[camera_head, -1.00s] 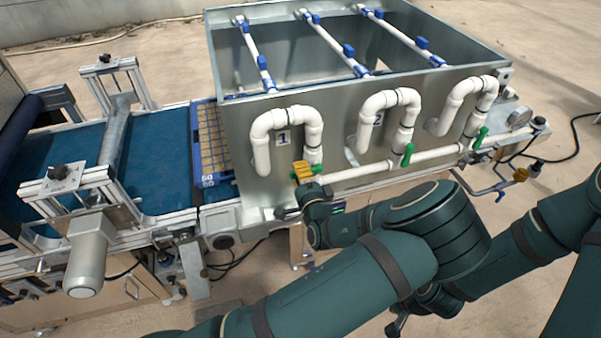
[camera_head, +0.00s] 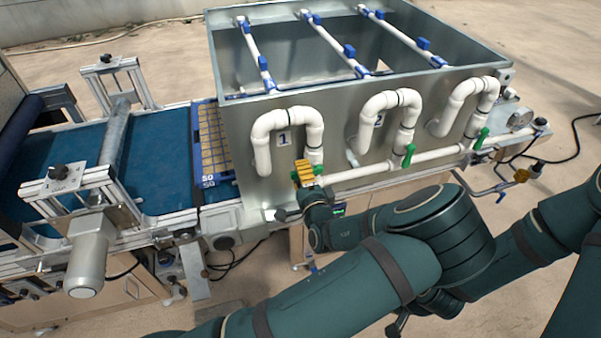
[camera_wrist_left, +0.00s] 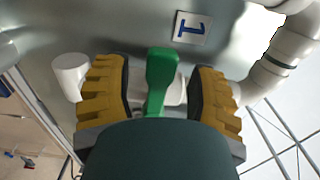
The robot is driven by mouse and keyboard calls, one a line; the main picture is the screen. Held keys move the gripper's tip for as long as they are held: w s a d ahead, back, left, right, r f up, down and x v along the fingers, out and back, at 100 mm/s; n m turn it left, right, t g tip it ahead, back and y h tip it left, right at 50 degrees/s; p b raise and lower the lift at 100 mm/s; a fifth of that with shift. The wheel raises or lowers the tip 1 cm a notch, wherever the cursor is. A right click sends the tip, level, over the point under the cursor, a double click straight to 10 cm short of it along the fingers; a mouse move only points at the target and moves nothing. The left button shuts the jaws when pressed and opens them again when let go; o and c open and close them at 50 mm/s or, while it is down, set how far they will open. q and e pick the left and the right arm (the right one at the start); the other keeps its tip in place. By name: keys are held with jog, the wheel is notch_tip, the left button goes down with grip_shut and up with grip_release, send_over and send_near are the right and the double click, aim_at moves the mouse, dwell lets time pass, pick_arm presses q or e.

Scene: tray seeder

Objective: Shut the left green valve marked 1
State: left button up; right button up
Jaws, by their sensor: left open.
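The green valve handle marked 1 shows in the left wrist view (camera_wrist_left: 161,75), between the two yellow ridged fingers of my left gripper (camera_wrist_left: 160,95). There is a gap on each side of the handle, so the gripper is open around it. In the head view my left gripper (camera_head: 306,173) is at the lower end of the first white pipe (camera_head: 262,150), and only a little green shows by it. The number label 1 (camera_head: 283,139) is on the metal tank above, and also in the left wrist view (camera_wrist_left: 190,28). My right gripper is not recognisable in either view.
The metal tank (camera_head: 240,165) stands behind the valves. Two more green valve handles (camera_head: 408,155) (camera_head: 480,138) sit to the right along the white pipe (camera_head: 440,152). A blue conveyor (camera_head: 160,190) with a seed tray (camera_head: 212,140) lies to the left.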

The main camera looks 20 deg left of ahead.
pick_arm(q)
jog(key=v, duration=1.1)
jog(key=shift+s+d, duration=0.1)
jog(key=shift+d, duration=0.05)
jog(key=s+a+f+n+g+h+b, duration=0.2)
jog(key=f+g, duration=0.2)
jog(key=f, duration=0.5)
jog(key=s+a+f+n+g+h+b, duration=0.1)
jog(key=s+f+n+g+h+b, duration=0.15)
jog(key=f, duration=0.55)
jog(key=s+d+f+n+g+h+b, duration=0.3)
jog(key=s+f+n+g+h+b, duration=0.2)
jog(key=n+h, duration=0.4)
notch_tip(320, 180, down, 3)
jog(key=shift+s+r+g, duration=0.15)
jog(key=shift+s+g, duration=0.6)
jog(key=shift+s, duration=0.45)
jog(key=shift+d+h, duration=0.2)
jog(key=shift+h, duration=0.05)
